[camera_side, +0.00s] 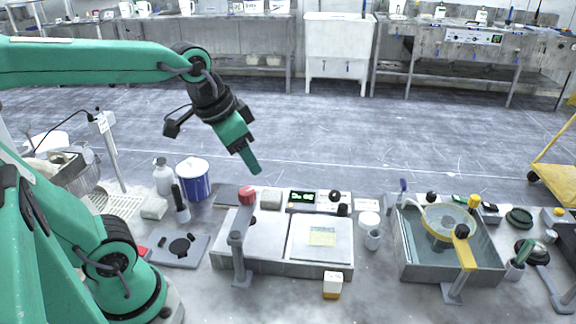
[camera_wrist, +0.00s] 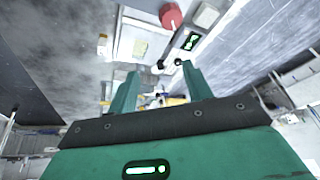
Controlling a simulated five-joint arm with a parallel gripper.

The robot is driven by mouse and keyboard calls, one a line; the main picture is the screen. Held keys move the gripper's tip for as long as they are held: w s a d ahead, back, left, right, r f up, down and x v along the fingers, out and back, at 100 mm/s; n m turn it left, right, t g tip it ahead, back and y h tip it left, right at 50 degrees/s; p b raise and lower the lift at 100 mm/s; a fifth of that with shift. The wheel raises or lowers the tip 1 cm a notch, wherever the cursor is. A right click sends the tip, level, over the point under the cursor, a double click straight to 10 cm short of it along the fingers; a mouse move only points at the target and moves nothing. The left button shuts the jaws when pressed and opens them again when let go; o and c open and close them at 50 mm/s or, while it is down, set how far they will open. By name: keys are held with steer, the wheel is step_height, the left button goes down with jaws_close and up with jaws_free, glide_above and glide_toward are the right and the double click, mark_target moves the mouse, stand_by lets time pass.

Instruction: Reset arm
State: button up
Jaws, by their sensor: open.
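My gripper (camera_side: 252,160) hangs in the air in the side view, above and behind the left polishing machine (camera_side: 219,262). Its fingers point down and slightly right. In the wrist view my gripper (camera_wrist: 158,84) shows two green fingers spread apart with nothing held between them. The machine's red knob (camera_side: 248,195) is below the fingertips in the side view; a round red top also shows in the wrist view (camera_wrist: 171,15). The gripper touches nothing that I can see.
A right machine (camera_side: 408,272) with a yellow arm (camera_side: 465,252) stands on the same bench. A blue-white tub (camera_side: 194,182), a white bottle (camera_side: 163,177) and a grey plate (camera_side: 165,257) lie to the left. A small yellow-white box (camera_side: 333,286) is in front. Open floor lies behind.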

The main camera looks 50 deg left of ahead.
steer(key=shift+s+f+n+t, duration=0.15)
steer(key=shift+s+f+n, duration=0.2)
steer(key=shift+s, duration=0.5)
steer(key=shift+s+f+n+t, duration=0.1)
steer(key=shift+s+f+n, duration=0.2)
steer(key=shift+s, duration=0.6)
steer(key=shift+s+f+n+t, duration=0.15)
steer(key=shift+s+f+n, duration=0.2)
steer(key=shift+s, duration=0.5)
stand_by(5.4)
